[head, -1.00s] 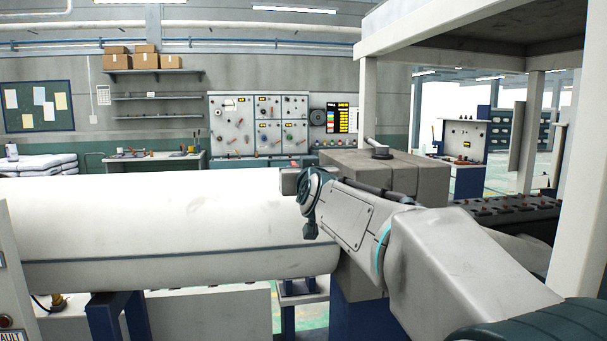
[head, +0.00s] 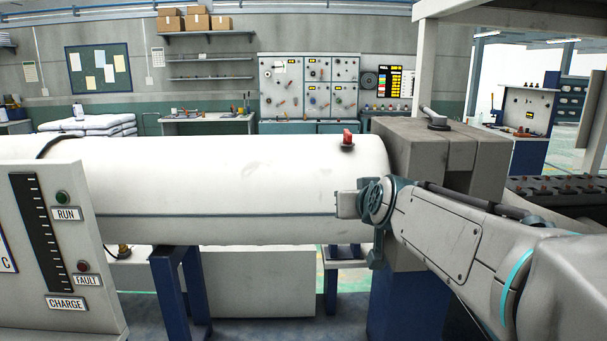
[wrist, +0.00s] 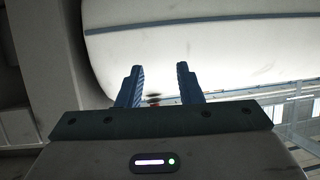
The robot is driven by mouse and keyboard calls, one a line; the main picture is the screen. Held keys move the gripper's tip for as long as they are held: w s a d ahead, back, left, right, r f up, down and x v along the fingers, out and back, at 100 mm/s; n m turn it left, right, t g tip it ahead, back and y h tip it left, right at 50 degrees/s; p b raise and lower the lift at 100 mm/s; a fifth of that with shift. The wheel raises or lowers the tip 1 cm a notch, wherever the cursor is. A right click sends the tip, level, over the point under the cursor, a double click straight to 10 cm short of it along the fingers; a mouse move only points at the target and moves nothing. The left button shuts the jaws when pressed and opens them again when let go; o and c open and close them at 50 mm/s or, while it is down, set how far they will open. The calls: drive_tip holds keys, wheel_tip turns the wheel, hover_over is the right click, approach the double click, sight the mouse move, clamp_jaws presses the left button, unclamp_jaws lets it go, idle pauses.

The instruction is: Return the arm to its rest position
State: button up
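My arm (head: 450,235) reaches in from the lower right in the head view, its wrist joint in front of the right end of the white barrel (head: 230,185). The gripper fingers cannot be made out clearly in the head view. In the wrist view my gripper (wrist: 159,72) shows two blue fingers standing apart with a gap between them. Nothing is gripped. The pale barrel (wrist: 200,50) fills the view beyond the fingertips. A small dark and red thing shows blurred between the fingers, seemingly farther off.
A panel with RUN and FAULT lights (head: 60,250) stands at the front left. A grey block (head: 440,150) joins the barrel's right end. A red-handled cap (head: 347,140) sits on top of the barrel. A blue leg stand (head: 180,290) is below. Wall cabinets (head: 308,88) stand far behind.

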drive_tip(key=s+d+f+g+p, duration=0.1)
drive_tip(key=s+f+g, duration=0.4)
drive_tip(key=s+f, duration=0.4)
drive_tip(key=s+d+f+m+g+h+p, duration=0.1)
drive_tip(key=s+f+g, duration=0.4)
drive_tip(key=s, duration=1.1)
wheel_tip(320, 180, down, 4)
drive_tip(key=shift+d+r+p, duration=0.15)
drive_tip(key=shift+d+p, duration=0.2)
drive_tip(key=shift+p, duration=0.4)
